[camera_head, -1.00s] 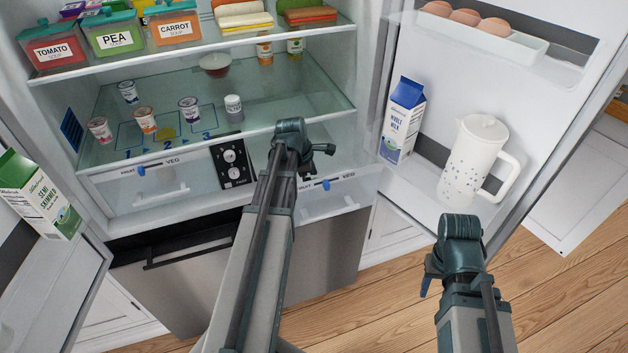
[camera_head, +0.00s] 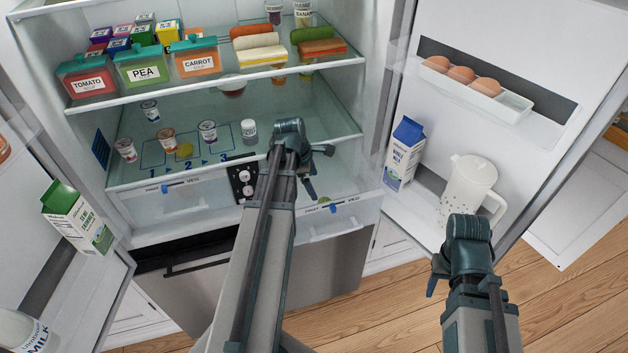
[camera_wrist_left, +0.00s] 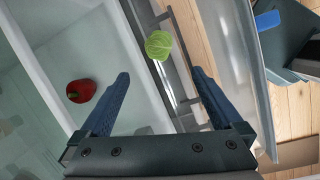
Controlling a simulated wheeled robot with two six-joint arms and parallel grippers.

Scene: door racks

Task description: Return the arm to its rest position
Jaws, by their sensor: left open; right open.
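My left arm reaches up the middle of the head view, its wrist in front of the open fridge's lower shelf. In the left wrist view, my left gripper (camera_wrist_left: 160,73) has its two blue fingers spread with nothing clasped between them. A green leafy vegetable (camera_wrist_left: 158,45) shows beyond the gap, and a red pepper (camera_wrist_left: 82,90) lies in a pale bin to the left. Whether the green vegetable rests on the drawer edge cannot be told. My right gripper (camera_head: 433,286) is at the lower right, below the fridge door's jug. It is open; its fingers are mostly hidden.
Clear drawers (camera_head: 340,213) lie under the lower shelf. The right door holds whole milk (camera_head: 404,153), a white jug (camera_head: 468,183) and an egg tray (camera_head: 513,103). The left door holds a semi-skimmed carton (camera_head: 76,215). Soup tubs (camera_head: 143,66) stand above. Wooden floor (camera_head: 555,310) is clear at right.

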